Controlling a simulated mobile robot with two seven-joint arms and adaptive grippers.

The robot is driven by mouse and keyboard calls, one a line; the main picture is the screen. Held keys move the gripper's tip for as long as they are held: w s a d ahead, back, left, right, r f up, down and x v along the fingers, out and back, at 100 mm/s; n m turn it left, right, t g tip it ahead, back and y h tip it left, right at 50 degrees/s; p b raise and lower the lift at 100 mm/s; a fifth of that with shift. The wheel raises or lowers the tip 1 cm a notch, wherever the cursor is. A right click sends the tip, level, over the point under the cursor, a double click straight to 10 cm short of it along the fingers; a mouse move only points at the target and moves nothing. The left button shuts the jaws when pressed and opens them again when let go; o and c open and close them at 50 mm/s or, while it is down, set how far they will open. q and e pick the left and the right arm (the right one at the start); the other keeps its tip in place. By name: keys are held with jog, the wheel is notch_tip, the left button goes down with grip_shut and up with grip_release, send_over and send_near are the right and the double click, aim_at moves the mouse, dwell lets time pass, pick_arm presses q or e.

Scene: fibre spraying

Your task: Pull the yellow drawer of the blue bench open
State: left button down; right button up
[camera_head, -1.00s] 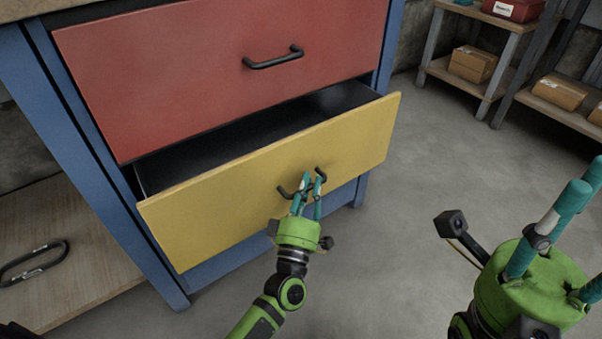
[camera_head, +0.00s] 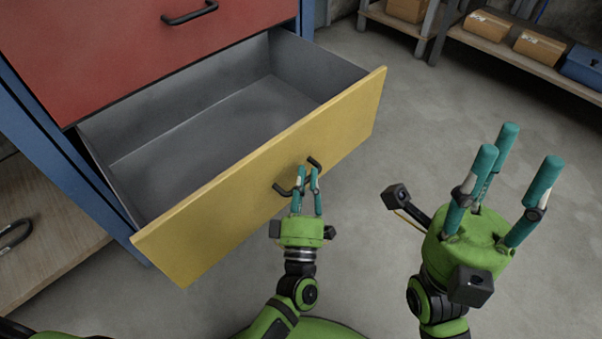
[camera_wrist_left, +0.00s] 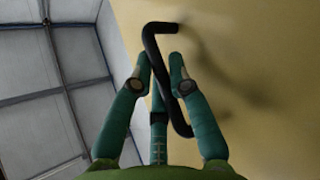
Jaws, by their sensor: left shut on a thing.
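The yellow drawer (camera_head: 265,185) of the blue bench (camera_head: 70,135) stands well out, and its grey inside shows empty. Its black handle (camera_head: 281,189) is on the front panel. My left gripper (camera_head: 307,178) is shut on this handle. In the left wrist view the teal fingers (camera_wrist_left: 160,75) close around the black handle (camera_wrist_left: 151,40), in front of the yellow panel (camera_wrist_left: 240,60). My right gripper (camera_head: 507,165) is open and empty, with its teal fingers pointing up, to the right of the drawer.
A red drawer (camera_head: 120,50) with a black handle (camera_head: 190,14) is above, shut. A wooden lower shelf (camera_head: 45,240) holds a dark carabiner-like ring (camera_head: 14,235) at left. A shelf with cardboard boxes (camera_head: 538,46) and a blue box (camera_head: 582,66) is at the back right. Grey floor (camera_head: 400,120) between is clear.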

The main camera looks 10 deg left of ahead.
pick_arm(q)
jog(key=c, duration=1.4)
grip_release()
jog(key=v, duration=1.2)
